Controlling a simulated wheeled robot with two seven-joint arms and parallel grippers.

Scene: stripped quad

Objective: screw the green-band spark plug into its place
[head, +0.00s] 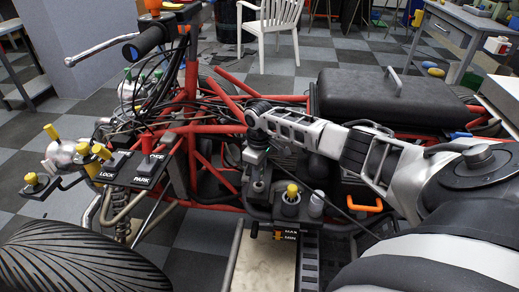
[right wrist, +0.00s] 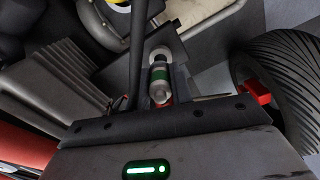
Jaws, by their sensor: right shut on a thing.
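The green-band spark plug (right wrist: 159,74) shows in the right wrist view, with a pale end, a green ring and a metal end. It lies between the fingers of my right gripper (right wrist: 157,84), which is shut on it. In the head view, my right gripper (head: 257,186) points down beside the quad's engine (head: 330,178), behind a yellow-capped reservoir. The plug is too small and hidden to make out there. Whether its far end touches a hole cannot be told. My left gripper is in neither view.
The yellow-capped reservoir (head: 291,200) and a grey-capped one (head: 316,205) stand close to the right gripper. Red frame tubes (head: 205,140) and cables lie to its left. The black seat (head: 383,95) is behind my arm. An orange handle (head: 365,204) sits to the right.

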